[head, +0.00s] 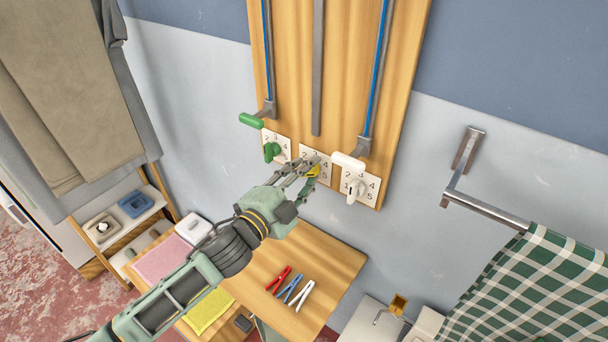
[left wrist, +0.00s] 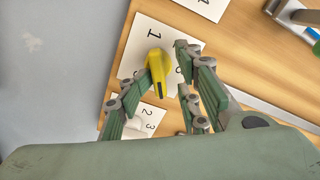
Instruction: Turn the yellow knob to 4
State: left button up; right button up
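The yellow knob (head: 313,172) is the middle of three knobs low on a wooden wall panel. Its white number card (head: 326,182) is partly covered by my left gripper (head: 307,166). In the left wrist view the yellow knob (left wrist: 158,66) lies between the fingers of my left gripper (left wrist: 165,68). The left finger is close against it, and a gap shows on the right finger's side, so the gripper looks open around it. A dark mark is on the knob's lower end in that view. A 1 shows on the card (left wrist: 152,22); other digits are partly hidden. My right gripper is out of view.
A green knob (head: 271,152) is to the left and a white knob (head: 356,187) to the right. Above them are a green lever handle (head: 252,120) and a white one (head: 348,161). Below, a wooden table (head: 335,265) holds several clothespins. A metal rail (head: 485,207) is at right.

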pick_arm(q)
jog(key=shift+s+r, duration=0.15)
jog(key=shift+s+a, duration=0.15)
jog(key=shift+s, duration=0.1)
jog(key=v, duration=1.1)
jog(key=shift+a, duration=0.1)
